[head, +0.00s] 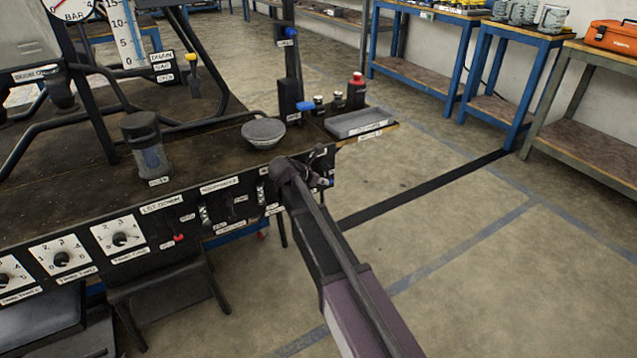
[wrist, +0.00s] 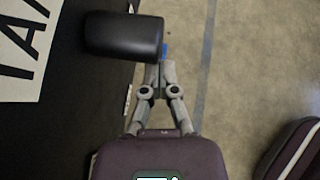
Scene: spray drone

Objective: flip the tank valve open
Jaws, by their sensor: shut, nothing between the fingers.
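In the wrist view a thick black rounded handle (wrist: 123,37) lies across the top, next to a white label (wrist: 20,45) reading "TA" with the rest cut off. It may be the tank valve's lever; the valve body does not show. My gripper (wrist: 162,68) is shut and empty. Its fingertips are just below the handle's right end in the picture; I cannot tell whether they touch it. In the head view my arm reaches the right end of the dark bench's front panel (head: 158,232) and hides much of that corner.
The panel carries dials (head: 120,239), switches and a small red lever (head: 178,238). On the bench top stand a grey bowl (head: 263,133), a dark jar (head: 146,145), a blue-topped post (head: 305,107) and a grey tray (head: 359,122). Open floor lies to the right.

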